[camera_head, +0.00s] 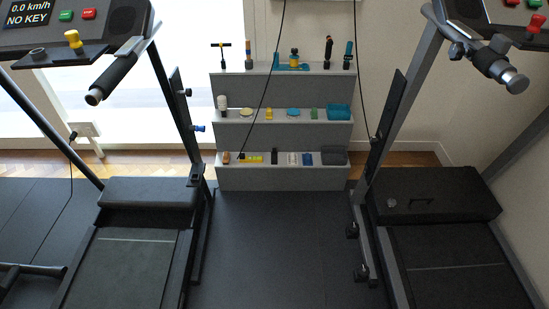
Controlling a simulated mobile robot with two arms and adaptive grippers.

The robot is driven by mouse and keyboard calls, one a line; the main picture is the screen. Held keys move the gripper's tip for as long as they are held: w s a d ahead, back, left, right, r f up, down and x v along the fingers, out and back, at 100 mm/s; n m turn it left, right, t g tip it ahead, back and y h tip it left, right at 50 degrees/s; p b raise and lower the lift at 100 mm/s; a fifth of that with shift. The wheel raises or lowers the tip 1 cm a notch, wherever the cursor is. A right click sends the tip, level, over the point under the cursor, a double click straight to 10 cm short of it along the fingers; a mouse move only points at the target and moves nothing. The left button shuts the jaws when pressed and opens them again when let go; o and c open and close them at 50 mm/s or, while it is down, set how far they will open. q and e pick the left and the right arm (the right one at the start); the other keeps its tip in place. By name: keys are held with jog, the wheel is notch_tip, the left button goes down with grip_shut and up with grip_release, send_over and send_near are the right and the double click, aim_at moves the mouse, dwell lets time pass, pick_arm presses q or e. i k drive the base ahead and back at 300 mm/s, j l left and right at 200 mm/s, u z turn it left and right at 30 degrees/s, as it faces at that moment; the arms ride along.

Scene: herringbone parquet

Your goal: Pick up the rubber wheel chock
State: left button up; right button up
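A stepped grey shelf unit (230,174) stands against the wall between two treadmills, with small items on three levels. A dark grey block-like thing (334,155) sits at the right end of its lowest level. It may be the rubber wheel chock, but it is too small to tell for sure. A small upright black thing (274,156) stands near the middle of the same level. Neither of my grippers is in view.
A treadmill (150,194) stands at left and another treadmill (435,196) at right. The dark mat floor (275,250) between them is clear up to the shelf. Thin black cables (263,100) hang in front of the shelf. A blue basket (339,112) sits on the middle level.

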aim_at(273, 153)
jog(key=i, duration=0.9)
